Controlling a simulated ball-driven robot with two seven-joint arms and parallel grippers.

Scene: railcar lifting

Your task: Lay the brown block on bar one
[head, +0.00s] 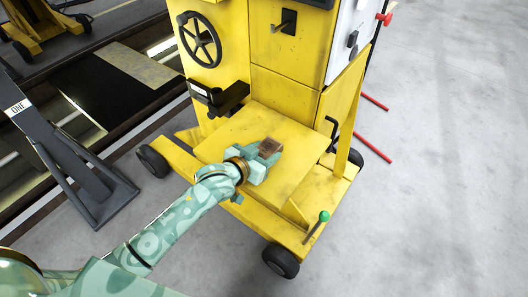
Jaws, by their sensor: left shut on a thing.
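The brown block (269,147) is small and sits between the fingers of my left gripper (266,152). That gripper is shut on it, over the yellow platform (222,144) of a wheeled machine. I cannot tell whether the block touches the platform. Bar one (40,137) is a dark grey slanted bar with a white label reading ONE (18,107). It stands at the left, well away from the block, on a dark base plate. Its upper end runs out of the left edge. My right gripper is not in view.
The yellow machine (283,73) has a black handwheel (199,40), a black bracket (217,97) and a green-knobbed lever (323,217). A dark pit (105,95) with rails lies behind bar one. Red rods (372,147) lie on the floor at right, where much floor is clear.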

